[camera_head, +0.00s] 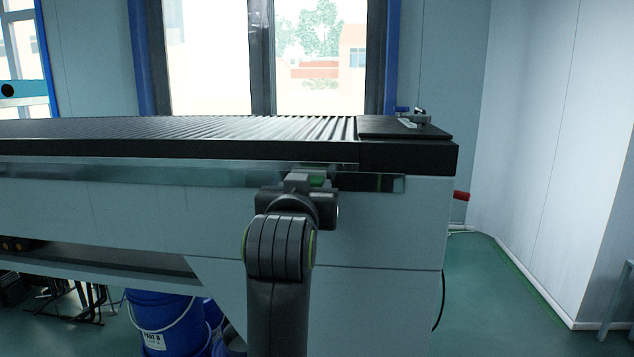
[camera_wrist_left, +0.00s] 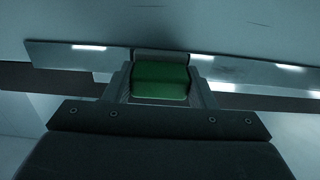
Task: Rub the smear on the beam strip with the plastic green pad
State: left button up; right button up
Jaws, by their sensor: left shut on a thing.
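The green pad (camera_head: 317,182) is held in my left gripper (camera_head: 312,186), in front of the beam strip. In the left wrist view the pad (camera_wrist_left: 160,80) sits between the fingers of my left gripper (camera_wrist_left: 162,85), with a grey edge at its far side. The beam strip (camera_head: 130,172) is a long shiny metal band along the fixture's front; it also crosses the left wrist view (camera_wrist_left: 65,54) behind the pad. I cannot tell whether pad and strip touch. No smear can be clearly made out; the pad and gripper hide part of the strip. My right gripper is not in view.
A ribbed dark top (camera_head: 230,128) with a flat black end plate (camera_head: 400,128) lies above the strip. A red handle (camera_head: 461,195) sticks out at the fixture's right end. Blue buckets (camera_head: 165,320) stand below.

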pick_arm(q)
jog(key=shift+a+r+p, duration=0.1)
jog(key=shift+a+p, duration=0.75)
jog(key=shift+a, duration=0.25)
jog(key=a+p, duration=0.3)
jog(key=shift+w+a, duration=0.1)
jog(key=shift+a, duration=0.2)
jog(key=shift+a+p, duration=0.45)
jog(key=shift+a, duration=0.4)
jog(key=shift+a+p, duration=0.55)
jog(key=shift+p, duration=0.15)
jog(key=shift+a+p, duration=0.75)
jog(key=shift+a, duration=0.55)
jog(key=shift+f, duration=0.2)
jog(key=shift+d, duration=0.1)
